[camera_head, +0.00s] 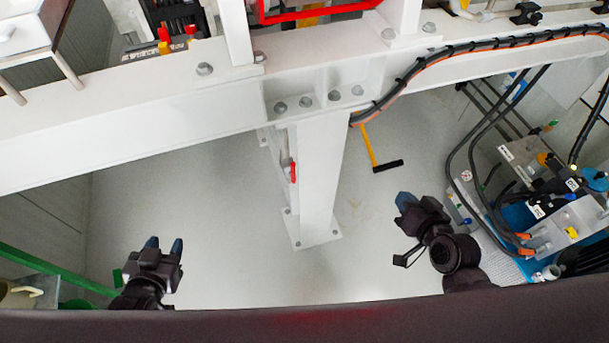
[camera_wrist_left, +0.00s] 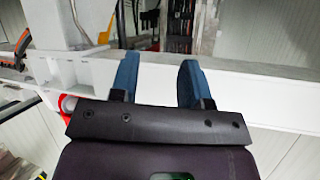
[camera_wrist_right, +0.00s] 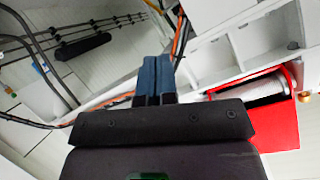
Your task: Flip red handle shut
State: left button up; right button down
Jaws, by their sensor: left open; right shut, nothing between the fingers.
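A small red part (camera_head: 293,172), which may be the red handle, shows beside the white post in the head view. Most of it is hidden behind the post, so I cannot tell its position. A red part (camera_wrist_left: 67,104) also shows beside the white beam in the left wrist view; I cannot tell if it is the same one. My left gripper (camera_head: 165,245) is open and empty at the lower left, well apart from the post. My right gripper (camera_head: 404,201) is shut and empty, to the right of the post. Its blue fingers (camera_wrist_right: 154,80) are together in the right wrist view.
A long white beam (camera_head: 120,140) crosses the head view, with a white post (camera_head: 321,180) below it. A yellow handle with a black grip (camera_head: 388,166) is right of the post. Black cables and machinery stand at the right. A green rail (camera_head: 55,268) is at lower left.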

aim_at(293, 173)
pick_arm(q)
notch_tip(293, 173, down, 18)
jog(key=s+d+m+g+b, duration=0.1)
jog(key=s+g+b, duration=0.1)
jog(key=b, duration=1.7)
jog(key=shift+d+f+m+g+h, duration=0.25)
jog(key=shift+m+g+h, duration=0.05)
pick_arm(e)
jog(key=w+a+f+m+g+y, duration=0.1)
jog(key=w+a+f+m+y, duration=0.5)
jog(key=w+a+f+y, duration=0.3)
jog(key=w+f+y, duration=0.1)
jog(key=w+f, duration=0.2)
jog(key=f, duration=0.2)
jog(key=shift+a, duration=0.4)
pick_arm(q)
jog(key=shift+s, duration=0.1)
pick_arm(e)
jog(key=shift+w, duration=0.1)
jog(key=shift+w+a, duration=0.1)
jog(key=x, duration=1)
jog(key=shift+a+r, duration=0.1)
jog(key=shift+r, duration=0.05)
jog(key=shift+s+a, duration=0.15)
jog(key=shift+a, duration=0.8)
jog(key=shift+s+a, duration=0.15)
jog(key=shift+a, duration=0.75)
pick_arm(q)
jog(key=shift+r, duration=0.1)
